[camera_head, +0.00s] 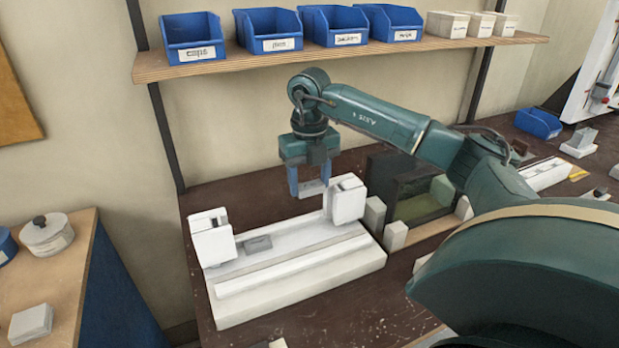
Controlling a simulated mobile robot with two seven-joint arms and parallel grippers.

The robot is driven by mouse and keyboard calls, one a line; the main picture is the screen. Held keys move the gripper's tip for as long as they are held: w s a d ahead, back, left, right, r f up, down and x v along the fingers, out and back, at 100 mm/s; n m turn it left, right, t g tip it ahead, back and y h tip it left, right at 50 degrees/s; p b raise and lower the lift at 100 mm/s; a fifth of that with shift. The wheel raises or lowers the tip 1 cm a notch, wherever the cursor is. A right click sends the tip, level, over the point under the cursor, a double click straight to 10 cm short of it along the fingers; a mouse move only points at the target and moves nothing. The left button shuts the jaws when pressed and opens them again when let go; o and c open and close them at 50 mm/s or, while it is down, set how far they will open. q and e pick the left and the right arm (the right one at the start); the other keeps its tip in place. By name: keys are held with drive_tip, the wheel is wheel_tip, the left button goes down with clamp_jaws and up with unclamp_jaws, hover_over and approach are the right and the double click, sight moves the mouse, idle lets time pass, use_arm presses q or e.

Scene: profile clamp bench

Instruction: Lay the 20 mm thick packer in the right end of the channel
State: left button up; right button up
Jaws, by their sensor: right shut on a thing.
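The white channel (300,268) lies on the dark bench, with a white clamp block (212,240) at its left end and another (345,201) at its right end. A small grey block (258,245) lies in the channel close to the left clamp block. My right gripper (309,186) points down behind the channel, near the right clamp block. It is shut on a light grey packer (311,188), which shows between its blue fingers. The packer's thickness cannot be read. My left gripper is not in view.
A shelf (350,56) with blue bins (275,30) and white boxes (447,24) runs above the bench. White blocks (396,236) and a dark box (405,180) stand right of the channel. A side cabinet with a lidded pot (47,233) is at left.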

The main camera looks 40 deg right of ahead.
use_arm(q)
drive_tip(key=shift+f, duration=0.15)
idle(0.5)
use_arm(e)
drive_tip(key=shift+f+b, duration=0.3)
drive_tip(key=shift+f, duration=0.15)
drive_tip(key=shift+f+b, duration=0.55)
drive_tip(key=shift+f, duration=0.35)
drive_tip(key=shift+f+b, duration=0.5)
drive_tip(key=shift+f, duration=0.25)
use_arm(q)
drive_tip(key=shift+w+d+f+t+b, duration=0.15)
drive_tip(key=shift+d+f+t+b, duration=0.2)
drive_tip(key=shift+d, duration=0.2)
use_arm(e)
drive_tip(key=shift+f, duration=0.6)
use_arm(q)
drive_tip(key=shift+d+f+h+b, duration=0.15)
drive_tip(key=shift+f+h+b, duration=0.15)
drive_tip(key=shift+b, duration=0.2)
use_arm(e)
drive_tip(key=shift+f, duration=0.75)
use_arm(q)
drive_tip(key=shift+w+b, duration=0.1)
drive_tip(key=shift+b, duration=0.35)
use_arm(e)
drive_tip(key=shift+f, duration=0.75)
